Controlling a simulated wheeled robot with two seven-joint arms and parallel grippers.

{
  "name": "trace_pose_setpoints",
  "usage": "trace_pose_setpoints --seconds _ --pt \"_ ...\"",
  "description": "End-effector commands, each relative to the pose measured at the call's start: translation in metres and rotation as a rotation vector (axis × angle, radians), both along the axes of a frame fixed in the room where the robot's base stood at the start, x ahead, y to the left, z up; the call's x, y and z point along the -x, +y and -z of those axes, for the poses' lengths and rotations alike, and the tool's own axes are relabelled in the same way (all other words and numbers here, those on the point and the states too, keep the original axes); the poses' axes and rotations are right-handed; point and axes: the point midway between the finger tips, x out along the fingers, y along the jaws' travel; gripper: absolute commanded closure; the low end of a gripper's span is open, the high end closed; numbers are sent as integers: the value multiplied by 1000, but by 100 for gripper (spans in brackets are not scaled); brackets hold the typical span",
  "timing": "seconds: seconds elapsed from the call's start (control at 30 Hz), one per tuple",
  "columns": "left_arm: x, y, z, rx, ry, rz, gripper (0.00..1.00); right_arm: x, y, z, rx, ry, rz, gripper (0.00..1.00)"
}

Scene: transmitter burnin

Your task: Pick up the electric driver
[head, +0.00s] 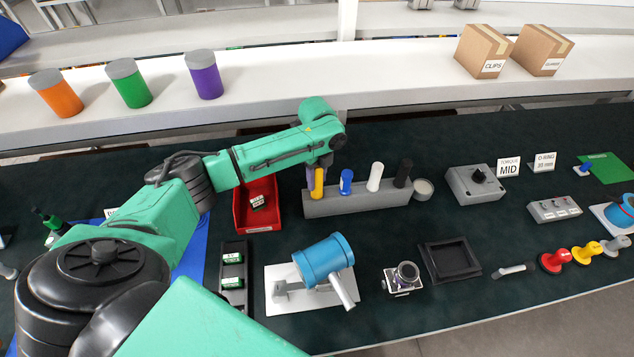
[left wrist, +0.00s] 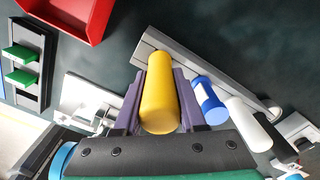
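A grey rack (head: 358,202) holds upright handles in a row: yellow (head: 318,184), blue (head: 346,182), white (head: 375,177) and black (head: 403,173). No label shows which one is the electric driver. My left gripper (head: 318,172) is at the yellow handle, which stands in the rack's left end. In the left wrist view the yellow handle (left wrist: 160,95) lies between the two purple fingers, with the blue (left wrist: 209,100) and white (left wrist: 248,122) handles to the right. The handle hides the fingers' inner faces, so contact is unclear. My right gripper is out of view.
A red bin (head: 258,224) stands just left of the rack. In front are a blue cylindrical device on a white plate (head: 285,305), a camera (head: 403,279) and a black tray (head: 449,260). A grey knob box (head: 474,185) is to the right.

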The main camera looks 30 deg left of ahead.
Motion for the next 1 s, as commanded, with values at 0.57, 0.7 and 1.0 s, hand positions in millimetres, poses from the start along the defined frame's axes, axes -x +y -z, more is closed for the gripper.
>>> trace_pose_setpoints --seconds 0.57,0.7,1.0 --pt "-2 0 -25 2 -6 -1 100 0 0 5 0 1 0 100" --pt "-2 0 -58 1 -8 0 100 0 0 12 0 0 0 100" --pt "-2 0 -164 0 -9 -1 100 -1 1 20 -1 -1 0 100"
